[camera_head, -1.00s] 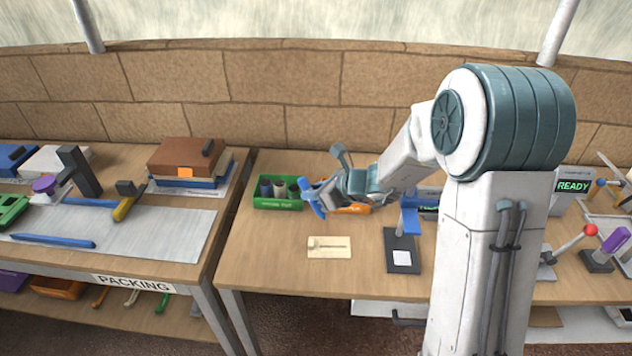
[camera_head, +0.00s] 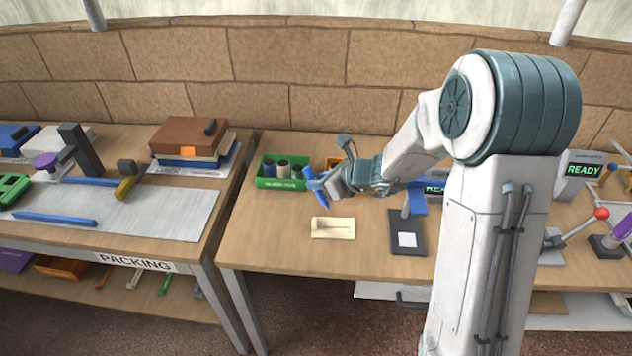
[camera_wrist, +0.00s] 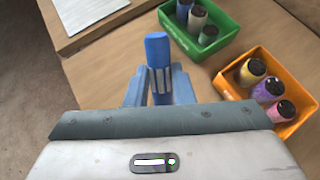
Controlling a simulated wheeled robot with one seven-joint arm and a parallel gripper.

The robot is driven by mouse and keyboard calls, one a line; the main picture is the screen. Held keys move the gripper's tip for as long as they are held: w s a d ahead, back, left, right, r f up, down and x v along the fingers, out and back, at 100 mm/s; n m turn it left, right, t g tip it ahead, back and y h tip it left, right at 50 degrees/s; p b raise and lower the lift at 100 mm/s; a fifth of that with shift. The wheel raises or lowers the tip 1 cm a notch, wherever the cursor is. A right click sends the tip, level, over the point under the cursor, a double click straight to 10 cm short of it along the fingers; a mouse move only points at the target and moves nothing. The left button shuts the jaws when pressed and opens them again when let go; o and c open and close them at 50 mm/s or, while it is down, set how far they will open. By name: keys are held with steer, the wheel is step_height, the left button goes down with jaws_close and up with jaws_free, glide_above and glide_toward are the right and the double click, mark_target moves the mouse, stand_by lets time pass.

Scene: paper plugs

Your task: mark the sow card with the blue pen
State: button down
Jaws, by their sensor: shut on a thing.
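The pen's tip is not clearly seen. The card does not show clearly in the wrist view.
A dark plate with a blue-topped stand (camera_head: 408,220) is right of the card. The packing table (camera_head: 160,213) is left, across a gap.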

mark_target(320, 193)
step_height(320, 193, down, 8)
steer(key=b, duration=0.6)
steer(key=shift+r, duration=0.15)
steer(key=shift+d+r+p, duration=0.15)
steer(key=shift+d+p, duration=0.2)
steer(key=shift+p, duration=0.2)
steer(key=shift+d+p, duration=1.45)
steer(key=shift+d, duration=1.55)
steer(key=shift+a+f+b, duration=0.25)
steer(key=shift+f+b, duration=0.05)
steer(key=shift+a+b, duration=1.25)
steer(key=shift+a, duration=1.5)
steer(key=r, duration=0.1)
steer(key=r+p, duration=0.2)
steer(key=shift+a+r, duration=0.3)
steer(key=shift+r, duration=0.1)
steer(key=shift+r+p, duration=1.75)
steer(key=shift+r, duration=0.5)
